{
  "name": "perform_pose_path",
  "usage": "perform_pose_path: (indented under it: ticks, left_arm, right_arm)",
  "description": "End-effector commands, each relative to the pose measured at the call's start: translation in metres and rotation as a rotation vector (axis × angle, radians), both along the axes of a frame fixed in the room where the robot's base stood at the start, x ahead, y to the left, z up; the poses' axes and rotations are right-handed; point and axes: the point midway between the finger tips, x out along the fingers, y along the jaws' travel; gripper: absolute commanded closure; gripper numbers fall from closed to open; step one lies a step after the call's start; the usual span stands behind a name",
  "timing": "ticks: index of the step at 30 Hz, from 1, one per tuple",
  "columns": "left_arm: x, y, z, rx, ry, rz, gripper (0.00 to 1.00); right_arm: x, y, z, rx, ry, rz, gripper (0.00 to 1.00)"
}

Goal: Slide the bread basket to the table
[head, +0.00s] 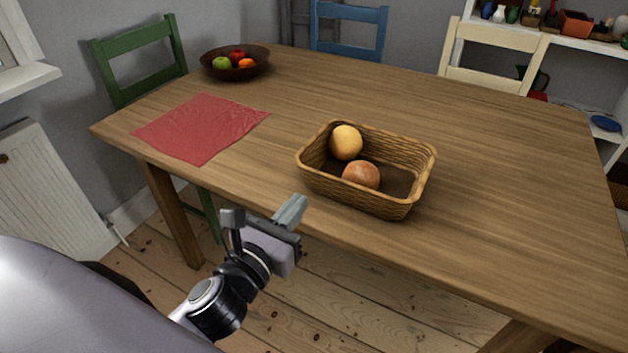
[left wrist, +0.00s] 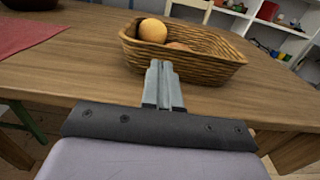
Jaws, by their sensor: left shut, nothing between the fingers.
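A woven bread basket (head: 385,205) with two round buns, one yellowish (head: 346,142) and one browner (head: 361,175), stands upright on the wooden table (head: 480,220), close to its near edge. In the left wrist view the basket (left wrist: 195,65) is just beyond the fingers. My left gripper (head: 292,208) is shut and empty, at the table's near edge, in front and to the left of the basket. Its closed fingertips (left wrist: 160,68) overlap the basket's near wall in the wrist view; I cannot tell whether they touch it. My right gripper is not in view.
A red cloth (head: 200,128) lies on the table to the left. A dark fruit bowl (head: 235,65) stands at the far left corner. Green (head: 140,60), blue (head: 348,30) and cream (head: 495,55) chairs surround the table. The tabletop right of and behind the basket is clear.

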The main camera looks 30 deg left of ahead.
Motion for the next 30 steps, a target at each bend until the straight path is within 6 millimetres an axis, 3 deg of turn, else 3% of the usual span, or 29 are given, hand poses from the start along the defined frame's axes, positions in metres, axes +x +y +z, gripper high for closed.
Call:
perform_pose_path:
  ticks: [9,15,30]
  left_arm:
    - [0.045,-0.001,0.001,0.0,-0.002,0.001,1.0]
    - [0.063,-0.002,0.0,-0.001,0.0,0.0,1.0]
    - [0.069,-0.003,0.0,0.0,0.0,0.0,1.0]
  right_arm:
    - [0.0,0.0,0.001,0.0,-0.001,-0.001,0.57]
    - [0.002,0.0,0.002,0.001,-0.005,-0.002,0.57]
    - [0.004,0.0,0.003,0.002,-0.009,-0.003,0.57]
